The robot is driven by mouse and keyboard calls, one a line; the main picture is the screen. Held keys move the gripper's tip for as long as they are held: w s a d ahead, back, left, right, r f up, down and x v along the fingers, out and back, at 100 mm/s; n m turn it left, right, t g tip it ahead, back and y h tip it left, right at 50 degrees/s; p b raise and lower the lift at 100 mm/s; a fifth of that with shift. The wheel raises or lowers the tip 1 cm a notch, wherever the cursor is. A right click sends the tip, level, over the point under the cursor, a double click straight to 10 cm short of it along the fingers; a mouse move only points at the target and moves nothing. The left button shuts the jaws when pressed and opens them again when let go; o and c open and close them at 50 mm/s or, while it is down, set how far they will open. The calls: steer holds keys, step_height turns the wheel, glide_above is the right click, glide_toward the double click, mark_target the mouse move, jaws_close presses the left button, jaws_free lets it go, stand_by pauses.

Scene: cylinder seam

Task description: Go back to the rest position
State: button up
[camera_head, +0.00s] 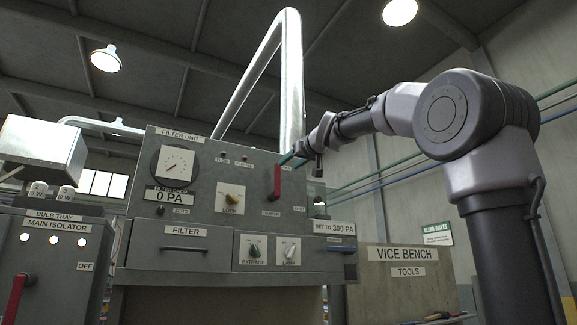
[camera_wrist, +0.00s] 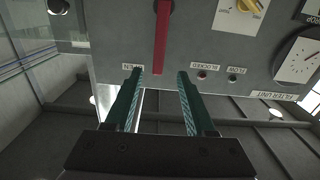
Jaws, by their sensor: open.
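My gripper (camera_head: 290,158) is in front of the upper right part of the filter unit (camera_head: 200,150). In the wrist view my gripper (camera_wrist: 160,74) is open, with two green fingers apart and nothing between them. In the wrist view, which is upside down, the red lever (camera_wrist: 162,40) lies just beyond the gap between the fingertips. I cannot tell whether a finger touches it.
A main isolator box (camera_head: 55,250) with a red handle (camera_head: 16,295) stands at the left. A vice bench board (camera_head: 405,275) is at the right. A silver duct (camera_head: 290,80) rises behind the unit. The gauge (camera_head: 175,165) reads 0 PA on its label.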

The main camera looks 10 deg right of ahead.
stand_by(0.4)
steer(key=s+d+f+m+g+h, duration=0.1)
steer(key=s+d+f+m+g, duration=0.1)
steer(key=s+f, duration=0.7)
steer(key=s+d+f+m+g+h, duration=0.1)
steer(key=s+d+f+m+g, duration=0.2)
steer(key=s+f, duration=0.6)
steer(key=s+d+f+m+g+h, duration=0.1)
steer(key=s+d+f+m+g, duration=0.2)
steer(key=s+f, duration=0.7)
step_height(320, 180, down, 19)
steer(key=shift+d+f+g+h, duration=0.1)
steer(key=shift+d+g+h, duration=0.2)
steer(key=shift+d+g, duration=0.5)
steer(key=shift+w+a, duration=0.1)
steer(key=shift+a, duration=0.15)
